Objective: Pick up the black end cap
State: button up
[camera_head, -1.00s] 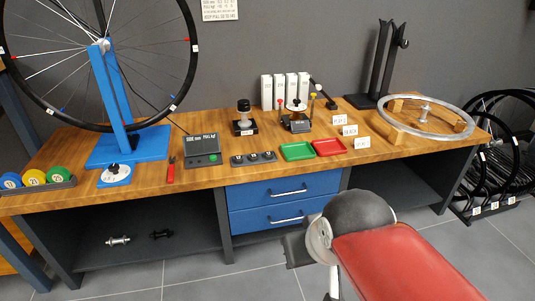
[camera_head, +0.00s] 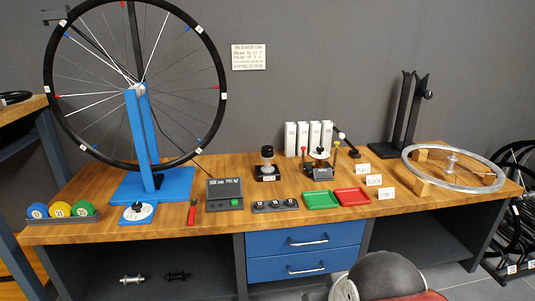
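A small dark tray (camera_head: 275,207) lies on the wooden workbench, just left of the green tray. It holds several small round dark pieces (camera_head: 275,204). They are too small for me to tell whether one is the black end cap. A black hub-like part (camera_head: 177,275) and a silver hub-like part lie on the shelf under the bench. My gripper is out of view. Only a dark rounded part and a red part of my arm (camera_head: 385,276) show at the bottom, in front of the drawers.
The green tray (camera_head: 320,201) and red tray (camera_head: 352,197) sit near the bench's front edge. A blue wheel stand (camera_head: 146,140) is at left, a scale (camera_head: 224,190) beside it. A silver rim (camera_head: 408,153) lies at right. Blue drawers (camera_head: 285,242) are below.

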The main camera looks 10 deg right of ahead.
aim_at(266, 152)
jog(key=i+u, duration=0.2)
jog(key=i, duration=0.3)
jog(key=i+l+u, duration=0.15)
jog(key=i, duration=0.35)
jog(key=i+l+u, duration=0.2)
jog(key=i, duration=0.3)
